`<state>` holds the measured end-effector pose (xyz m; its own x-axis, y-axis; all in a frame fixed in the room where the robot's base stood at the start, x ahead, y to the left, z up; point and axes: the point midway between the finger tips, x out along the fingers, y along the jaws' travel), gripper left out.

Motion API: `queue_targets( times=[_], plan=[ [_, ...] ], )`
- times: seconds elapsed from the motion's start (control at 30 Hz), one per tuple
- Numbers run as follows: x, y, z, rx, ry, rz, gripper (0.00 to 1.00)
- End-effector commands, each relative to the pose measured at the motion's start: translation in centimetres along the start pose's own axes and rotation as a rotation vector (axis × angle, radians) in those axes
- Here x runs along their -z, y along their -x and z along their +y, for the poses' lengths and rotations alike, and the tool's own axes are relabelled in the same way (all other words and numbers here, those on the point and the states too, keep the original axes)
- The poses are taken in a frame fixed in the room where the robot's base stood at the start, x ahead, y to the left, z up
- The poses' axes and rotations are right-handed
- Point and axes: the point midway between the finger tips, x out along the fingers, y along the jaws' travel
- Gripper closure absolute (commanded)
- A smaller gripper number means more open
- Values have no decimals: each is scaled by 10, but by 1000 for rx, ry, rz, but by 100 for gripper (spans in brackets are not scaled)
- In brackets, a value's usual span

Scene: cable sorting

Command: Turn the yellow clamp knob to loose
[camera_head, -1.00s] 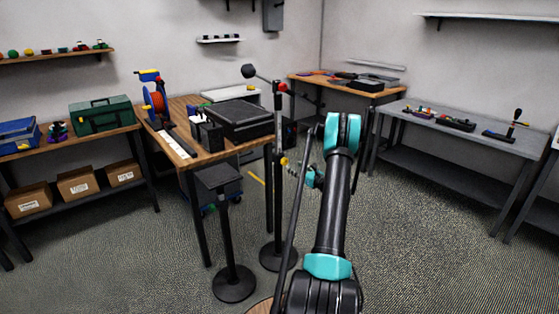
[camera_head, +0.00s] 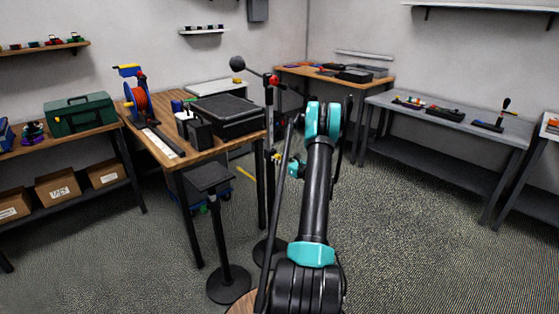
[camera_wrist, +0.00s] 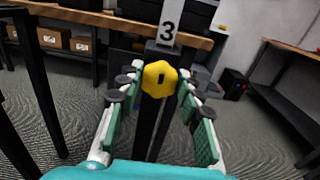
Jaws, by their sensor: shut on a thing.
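The exact finger contact is too small to tell there.
A wooden workbench (camera_head: 165,154) with a black case (camera_head: 228,112) stands behind and left of the stand. A second black stand (camera_head: 216,235) with a flat top is at its left. The stand's boom ends in a black ball (camera_head: 237,63). Open floor (camera_head: 400,220) lies to the right.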

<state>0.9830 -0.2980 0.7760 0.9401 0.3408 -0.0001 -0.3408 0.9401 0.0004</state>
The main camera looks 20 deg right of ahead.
Motion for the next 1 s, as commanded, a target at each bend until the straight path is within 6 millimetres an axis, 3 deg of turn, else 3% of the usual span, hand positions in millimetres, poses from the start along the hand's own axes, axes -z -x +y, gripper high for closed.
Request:
queue_targets(
  times=[0.13,0.47,1.0],
  plan=[
    [0,0,0,-1,0,0,93],
    [0,0,1,-1,58,0,94],
    [1,0,2,-1,499,0,94]
  ],
)
